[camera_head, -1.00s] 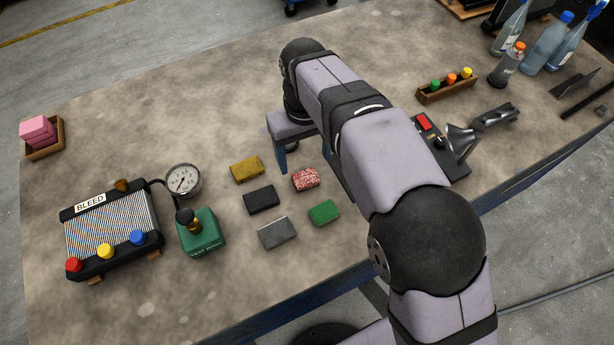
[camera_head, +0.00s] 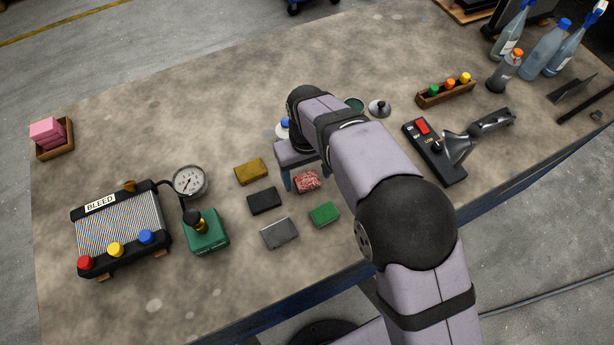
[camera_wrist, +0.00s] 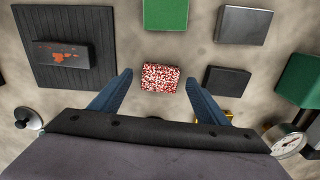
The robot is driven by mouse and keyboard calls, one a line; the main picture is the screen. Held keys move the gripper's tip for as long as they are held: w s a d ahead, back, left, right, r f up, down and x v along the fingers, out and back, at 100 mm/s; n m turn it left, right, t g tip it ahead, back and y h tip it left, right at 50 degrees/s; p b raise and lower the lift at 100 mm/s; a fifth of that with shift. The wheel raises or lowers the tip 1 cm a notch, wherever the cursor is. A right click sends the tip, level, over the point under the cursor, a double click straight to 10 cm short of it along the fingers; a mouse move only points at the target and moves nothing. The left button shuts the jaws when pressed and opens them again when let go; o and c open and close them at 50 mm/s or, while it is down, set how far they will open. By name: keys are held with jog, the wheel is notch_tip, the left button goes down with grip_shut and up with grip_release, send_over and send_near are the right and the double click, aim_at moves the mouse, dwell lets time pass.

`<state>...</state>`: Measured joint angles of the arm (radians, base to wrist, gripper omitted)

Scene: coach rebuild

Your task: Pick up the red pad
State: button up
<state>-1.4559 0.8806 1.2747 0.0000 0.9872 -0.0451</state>
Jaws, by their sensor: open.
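The red pad (camera_head: 307,181) is a red-and-white speckled block lying flat on the bench, part of a loose group of pads. It also shows in the wrist view (camera_wrist: 160,78), at the upper middle between my two blue fingers. My gripper (camera_head: 306,172) is open and empty, and its fingertips appear on either side of the pad, with a gap on each side. I cannot tell the exact height of the fingertips above the bench. In the wrist view my gripper (camera_wrist: 159,79) points toward the pad.
Close by lie a yellow pad (camera_head: 251,171), a black pad (camera_head: 264,200), a grey pad (camera_head: 279,233) and a green pad (camera_head: 324,214). A dark ridged mat (camera_wrist: 105,80) bearing a stained dark block (camera_wrist: 62,56) lies beside them. A green box (camera_head: 206,236) and gauge (camera_head: 189,181) stand left.

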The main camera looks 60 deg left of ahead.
aim_at(307, 180)
jog(key=shift+f, duration=0.3)
jog(key=shift+c, duration=0.4)
jog(key=c, duration=1)
jog(key=shift+c, duration=0.2)
jog(key=shift+r, duration=0.1)
notch_tip(307, 180, up, 10)
jog(key=b, duration=0.3)
jog(key=shift+o, duration=0.4)
